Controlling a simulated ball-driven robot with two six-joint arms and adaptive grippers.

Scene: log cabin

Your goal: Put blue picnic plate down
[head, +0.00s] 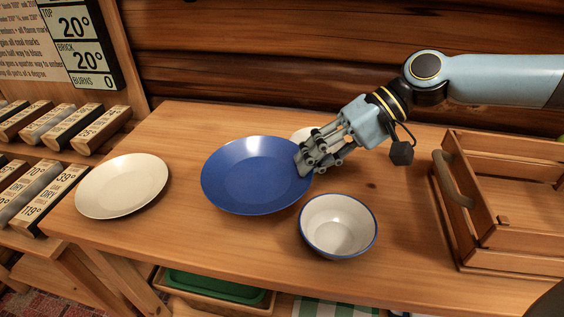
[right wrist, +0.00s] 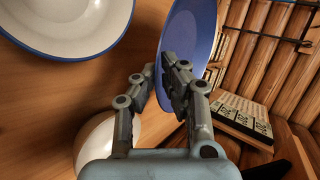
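The blue picnic plate (head: 250,178) is over the middle of the wooden table, face up; I cannot tell whether its underside touches the table. My right gripper (head: 308,162) is at the plate's right rim with its fingers closed about it. In the right wrist view, the plate (right wrist: 205,35) shows at a steep angle, its rim running between the fingertips (right wrist: 160,80). The fingers hide part of the rim. My left gripper is not in view.
A cream plate (head: 122,186) lies to the left on the table (head: 190,238). A white bowl with a blue rim (head: 338,228) stands close in front of the gripper. A pale round thing (head: 303,134) is partly hidden behind it. A wooden crate (head: 486,235) stands right.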

